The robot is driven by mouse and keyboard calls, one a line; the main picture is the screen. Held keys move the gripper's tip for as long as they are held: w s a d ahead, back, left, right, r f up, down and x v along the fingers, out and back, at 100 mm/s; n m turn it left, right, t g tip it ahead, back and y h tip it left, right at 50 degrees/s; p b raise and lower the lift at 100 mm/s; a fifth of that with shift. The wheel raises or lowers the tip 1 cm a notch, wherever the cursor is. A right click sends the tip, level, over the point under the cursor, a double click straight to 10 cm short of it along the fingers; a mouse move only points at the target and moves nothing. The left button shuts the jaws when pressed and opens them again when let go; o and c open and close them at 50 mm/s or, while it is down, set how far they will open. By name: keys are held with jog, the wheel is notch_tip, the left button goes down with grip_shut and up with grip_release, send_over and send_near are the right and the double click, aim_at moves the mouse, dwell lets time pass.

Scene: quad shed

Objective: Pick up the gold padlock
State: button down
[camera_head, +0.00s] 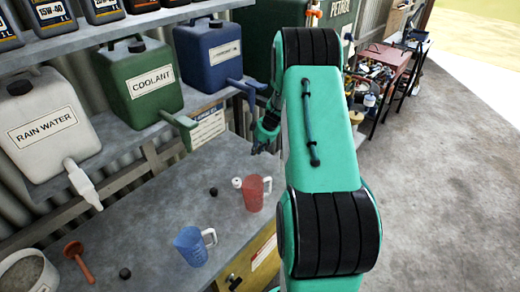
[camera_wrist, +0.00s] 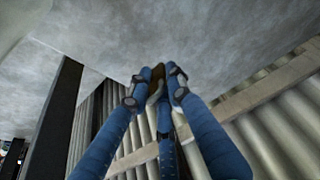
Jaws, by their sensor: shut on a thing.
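My gripper (camera_wrist: 156,88) shows in the wrist view with its blue fingers closed in around a small brownish-gold thing, which looks like the gold padlock (camera_wrist: 157,72). Only a small part of the padlock shows between the fingertips; the fingers cover the rest. In the head view my gripper (camera_head: 261,143) is above the back of the grey bench, left of my arm. The padlock cannot be made out there.
The grey bench (camera_head: 150,235) holds a red jug (camera_head: 254,196), a blue jug (camera_head: 190,247) and small dark caps. A shelf behind carries white (camera_head: 38,95), green (camera_head: 138,100) and blue (camera_head: 210,72) canisters with spouts over the bench. Concrete floor (camera_head: 440,190) is clear at right.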

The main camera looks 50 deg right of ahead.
jog(key=a, duration=1.5)
jog(key=shift+a+r, duration=0.1)
jog(key=shift+a, duration=0.05)
jog(key=shift+r, duration=0.1)
